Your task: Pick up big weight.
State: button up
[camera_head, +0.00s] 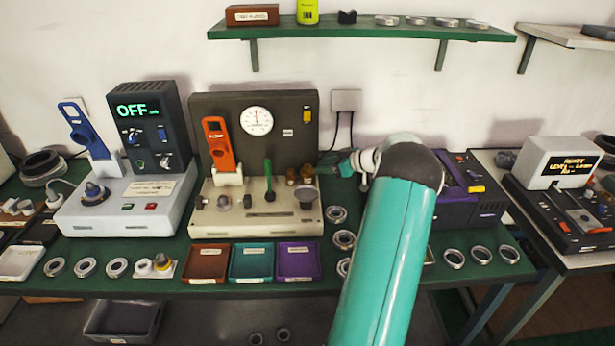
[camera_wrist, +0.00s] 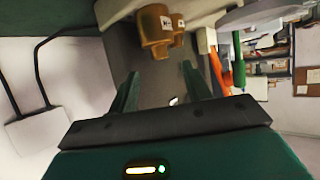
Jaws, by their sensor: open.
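Brass weights (camera_head: 306,192) stand at the right end of the cream base of the gauge machine in the head view. In the wrist view one brass weight (camera_wrist: 153,32) with a white label looms large just beyond my fingertips, and another (camera_wrist: 179,30) shows partly behind it. The nearer one looks bigger, but distance may add to this. My gripper (camera_wrist: 160,75) is open and empty, its two fingers apart and pointing toward the weights without visibly touching them. In the head view my gripper (camera_head: 347,166) is right of the weights, small and partly hidden by my arm.
The gauge machine's dark back panel (camera_head: 280,103) rises behind the weights. A green lever (camera_head: 268,180) and an orange handle (camera_head: 217,145) stand to their left. A wall socket (camera_head: 346,100) with cables is behind. Trays (camera_head: 298,262) and bearing rings (camera_head: 336,214) lie in front.

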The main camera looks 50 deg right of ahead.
aim_at(310, 166)
jog(key=x, duration=0.6)
jog(key=shift+w, duration=0.15)
grip_shut()
jog(key=shift+r, duration=0.15)
